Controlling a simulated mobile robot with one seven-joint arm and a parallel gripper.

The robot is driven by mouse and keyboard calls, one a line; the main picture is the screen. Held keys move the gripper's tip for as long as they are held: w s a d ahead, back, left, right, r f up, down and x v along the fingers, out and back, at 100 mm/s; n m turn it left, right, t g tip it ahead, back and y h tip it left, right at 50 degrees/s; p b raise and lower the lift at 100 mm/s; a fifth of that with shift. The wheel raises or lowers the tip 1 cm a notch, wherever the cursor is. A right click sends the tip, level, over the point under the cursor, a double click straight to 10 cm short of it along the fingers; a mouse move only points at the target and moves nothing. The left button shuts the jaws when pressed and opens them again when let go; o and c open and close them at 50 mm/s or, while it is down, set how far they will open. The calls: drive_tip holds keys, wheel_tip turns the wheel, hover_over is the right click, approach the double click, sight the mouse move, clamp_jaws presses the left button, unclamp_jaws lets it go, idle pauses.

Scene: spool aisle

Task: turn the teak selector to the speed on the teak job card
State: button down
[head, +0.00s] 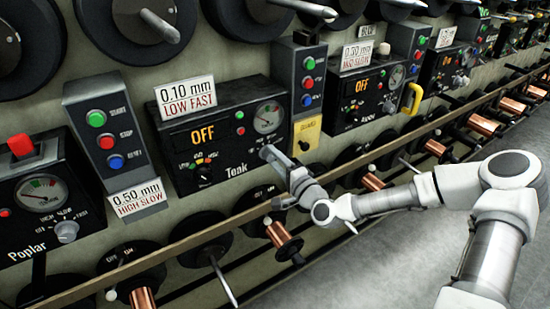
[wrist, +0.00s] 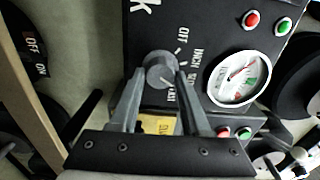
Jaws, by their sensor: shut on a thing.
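The Teak panel (head: 225,150) is a dark box with an amber display reading OFF. The job card (head: 186,98) on its top reads 0.10 mm, LOW FAST. In the wrist view the grey round selector (wrist: 160,68) sits between my fingertips, with OFF, INCH and FAST legible around it; another label is partly unclear. My gripper (wrist: 155,82) is shut on this selector. A pale mark near OFF shows by the knob, but its pointer is hard to make out. In the head view my gripper (head: 268,154) is at the panel's lower right and hides the selector.
A second small knob (head: 204,175) is on the Teak panel's lower left. A gauge (head: 267,117) sits above my gripper. A button box (head: 307,80) and yellow tag (head: 307,132) are close on the right. A rail with copper spools (head: 283,238) runs below.

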drive_tip(key=shift+f+m, duration=0.1)
drive_tip(key=shift+m, duration=1.8)
drive_tip(key=shift+c, duration=1.9)
unclamp_jaws()
drive_tip(key=shift+s, duration=0.1)
drive_tip(key=p+v, duration=0.2)
drive_tip(key=v, duration=1.5)
drive_tip(key=shift+s+d, duration=0.1)
